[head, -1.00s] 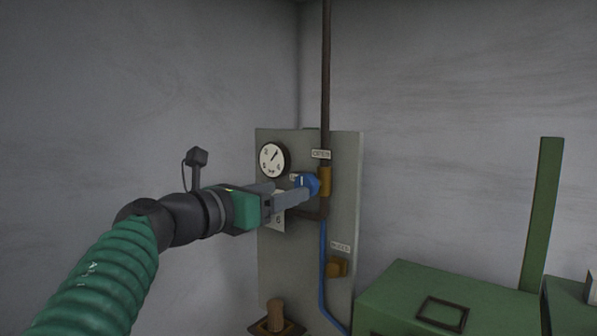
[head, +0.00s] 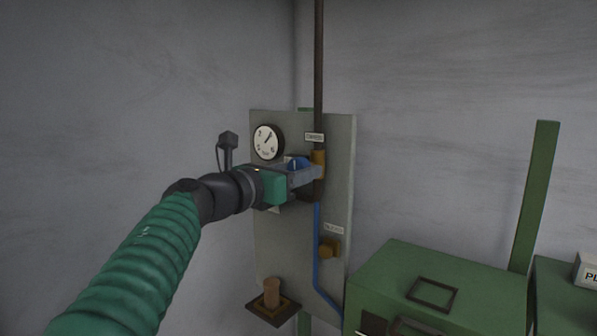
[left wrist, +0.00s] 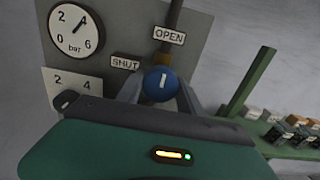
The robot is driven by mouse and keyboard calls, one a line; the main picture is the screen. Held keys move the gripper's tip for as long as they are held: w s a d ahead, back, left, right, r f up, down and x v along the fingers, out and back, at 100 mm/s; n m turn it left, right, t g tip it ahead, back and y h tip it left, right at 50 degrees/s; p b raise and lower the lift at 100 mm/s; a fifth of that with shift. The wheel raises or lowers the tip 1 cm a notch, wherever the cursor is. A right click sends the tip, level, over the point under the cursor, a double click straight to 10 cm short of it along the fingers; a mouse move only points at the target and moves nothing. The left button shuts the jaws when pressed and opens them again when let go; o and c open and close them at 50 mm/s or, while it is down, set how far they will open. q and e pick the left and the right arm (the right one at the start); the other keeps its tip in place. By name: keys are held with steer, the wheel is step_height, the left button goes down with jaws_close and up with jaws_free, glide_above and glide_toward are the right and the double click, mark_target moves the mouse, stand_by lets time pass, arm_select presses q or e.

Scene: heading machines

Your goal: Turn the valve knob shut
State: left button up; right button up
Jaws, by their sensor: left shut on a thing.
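The blue valve knob (head: 299,163) sits on the brass valve body (head: 318,164) on a grey panel (head: 343,200). In the left wrist view the knob (left wrist: 161,83) shows a white mark that stands nearly upright in the picture. A SHUT label (left wrist: 125,62) is to its left and an OPEN label (left wrist: 169,36) is above it. My left gripper (head: 308,176) is shut on the knob, with a finger on each side (left wrist: 160,92); its fingers hide part of the knob in the head view. My right gripper is not in view.
A round gauge in bar (head: 268,142) is left of the knob. A dark pipe (head: 319,70) runs up from the valve, and a blue hose (head: 317,240) runs down. A green cabinet (head: 440,270) stands at the lower right. A brown peg (head: 271,293) stands below the panel.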

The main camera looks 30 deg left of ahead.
arm_select(q)
steer(key=shift+d, duration=0.1)
steer(key=shift+c, duration=0.8)
steer(key=shift+n, duration=0.3)
steer(key=n+p, duration=0.2)
steer(key=n, duration=0.2)
steer(key=shift+r, duration=0.1)
steer(key=n+p, duration=0.2)
steer(key=n, duration=0.3)
steer(key=shift+n, duration=0.4)
steer(key=n, duration=0.2)
steer(key=shift+n+p, duration=0.3)
steer(key=n, duration=0.4)
steer(key=shift+n, duration=0.4)
